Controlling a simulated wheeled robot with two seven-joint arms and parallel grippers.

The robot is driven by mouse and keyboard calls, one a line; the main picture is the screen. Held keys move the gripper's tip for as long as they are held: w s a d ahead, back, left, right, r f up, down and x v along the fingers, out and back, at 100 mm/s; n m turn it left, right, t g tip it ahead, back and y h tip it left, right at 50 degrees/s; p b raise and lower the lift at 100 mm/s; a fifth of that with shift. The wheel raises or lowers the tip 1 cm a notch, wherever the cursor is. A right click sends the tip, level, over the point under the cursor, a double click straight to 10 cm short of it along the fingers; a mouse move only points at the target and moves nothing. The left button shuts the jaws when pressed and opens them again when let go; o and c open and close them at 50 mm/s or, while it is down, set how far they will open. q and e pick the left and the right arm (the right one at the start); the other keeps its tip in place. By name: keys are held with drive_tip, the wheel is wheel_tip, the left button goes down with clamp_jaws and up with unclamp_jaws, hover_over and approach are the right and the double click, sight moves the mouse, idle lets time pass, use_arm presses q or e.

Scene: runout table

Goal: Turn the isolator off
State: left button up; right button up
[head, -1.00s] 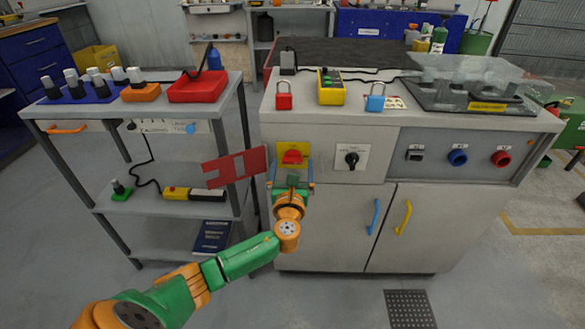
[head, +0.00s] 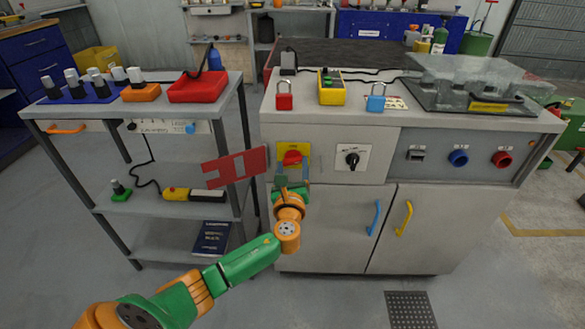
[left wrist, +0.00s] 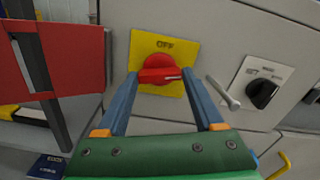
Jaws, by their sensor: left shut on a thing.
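The isolator is a red rotary handle (left wrist: 159,70) on a yellow plate (left wrist: 143,45) on the cabinet front. The word OFF shows at the top of the plate in the left wrist view. The handle's grip bar lies nearly level, pointing to the side. In the head view the handle (head: 292,157) sits just above my left gripper (head: 292,172). In the left wrist view the blue fingers of my left gripper (left wrist: 160,74) stand on both sides of the handle, shut on it. My right gripper is not in view.
A red slotted plate (head: 236,168) sticks out just left of the isolator. A black rotary switch (head: 352,158) is to its right. Padlocks, red (head: 284,102) and blue (head: 376,103), stand on the cabinet top. A shelf trolley (head: 215,95) stands at left.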

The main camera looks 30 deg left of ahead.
use_arm(q)
drive_tip(key=n+b, duration=0.1)
drive_tip(key=n, duration=0.3)
drive_tip(key=shift+f+n, duration=0.15)
drive_tip(key=shift+n, duration=0.25)
drive_tip(key=n+b, duration=0.2)
drive_tip(key=n, duration=0.6)
drive_tip(key=shift+n+b, duration=0.3)
drive_tip(key=shift+b, duration=0.1)
drive_tip(key=shift+n, duration=0.7)
drive_tip(key=o, duration=1.3)
drive_tip(key=shift+o, duration=0.4)
